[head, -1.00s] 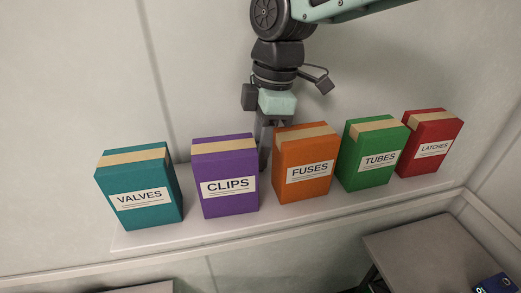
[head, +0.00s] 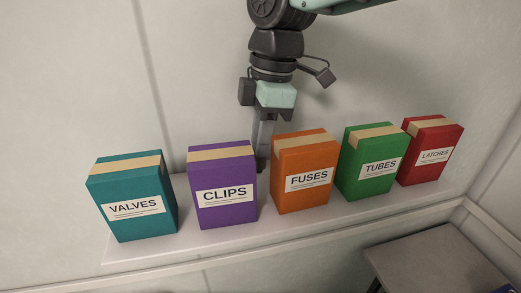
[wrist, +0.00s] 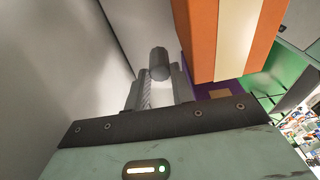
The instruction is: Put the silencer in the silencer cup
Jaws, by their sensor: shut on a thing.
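My gripper (head: 262,160) points down behind the row of boxes, in the gap between the purple and orange ones. Its fingertips are partly hidden there in the head view. In the wrist view, my gripper (wrist: 158,82) is shut on a small grey cylinder (wrist: 158,62), which looks like the silencer. Its rounded dark grey end sticks out past the fingers. I cannot make out a silencer cup in either view.
A teal VALVES box (head: 132,195), purple CLIPS box (head: 222,185), orange FUSES box (head: 303,172), green TUBES box (head: 370,160) and red LATCHES box (head: 430,150) stand on a narrow shelf (head: 250,232) against the wall. A grey table (head: 440,262) is at lower right.

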